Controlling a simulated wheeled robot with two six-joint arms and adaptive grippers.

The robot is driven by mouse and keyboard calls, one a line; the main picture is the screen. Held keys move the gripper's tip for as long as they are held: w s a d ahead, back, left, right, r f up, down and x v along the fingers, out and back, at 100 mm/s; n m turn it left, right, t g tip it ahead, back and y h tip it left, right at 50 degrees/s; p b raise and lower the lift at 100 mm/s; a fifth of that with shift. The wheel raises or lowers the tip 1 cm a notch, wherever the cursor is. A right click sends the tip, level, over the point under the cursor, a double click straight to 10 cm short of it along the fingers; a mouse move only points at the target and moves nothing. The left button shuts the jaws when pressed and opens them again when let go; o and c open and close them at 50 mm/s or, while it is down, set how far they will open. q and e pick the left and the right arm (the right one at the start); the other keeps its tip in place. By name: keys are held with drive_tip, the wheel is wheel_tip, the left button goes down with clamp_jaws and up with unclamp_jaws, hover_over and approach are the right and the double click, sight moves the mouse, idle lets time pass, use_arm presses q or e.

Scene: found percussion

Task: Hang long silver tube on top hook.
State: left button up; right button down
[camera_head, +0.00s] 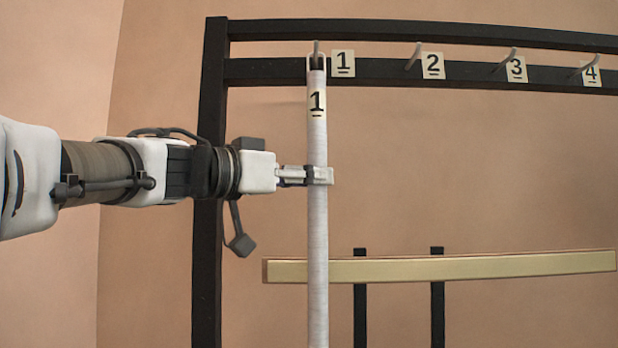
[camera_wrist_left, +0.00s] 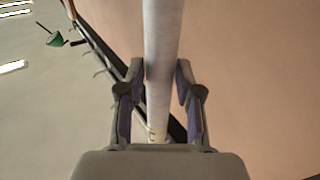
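The long silver tube (camera_head: 317,230) hangs upright, with a "1" label near its top and its lower end out of the head view. The loop at its top is at the hook marked 1 (camera_head: 316,48); I cannot tell for certain whether it rests on the hook. My left gripper (camera_head: 320,175) reaches in from the left and is closed around the tube's upper part. In the left wrist view the tube (camera_wrist_left: 163,60) runs between the two fingers (camera_wrist_left: 162,80), which appear to touch its sides. My right gripper is not in view.
The black rack (camera_head: 210,200) has a top bar with hooks marked 2 (camera_head: 414,55), 3 (camera_head: 505,60) and 4 (camera_head: 582,68), all empty. A pale wooden bar (camera_head: 460,267) on black posts crosses lower right. The left wrist view shows a small green object (camera_wrist_left: 55,40).

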sight(309, 113)
use_arm(q)
drive_tip(key=shift+o, duration=0.8)
wheel_tip(309, 113, up, 10)
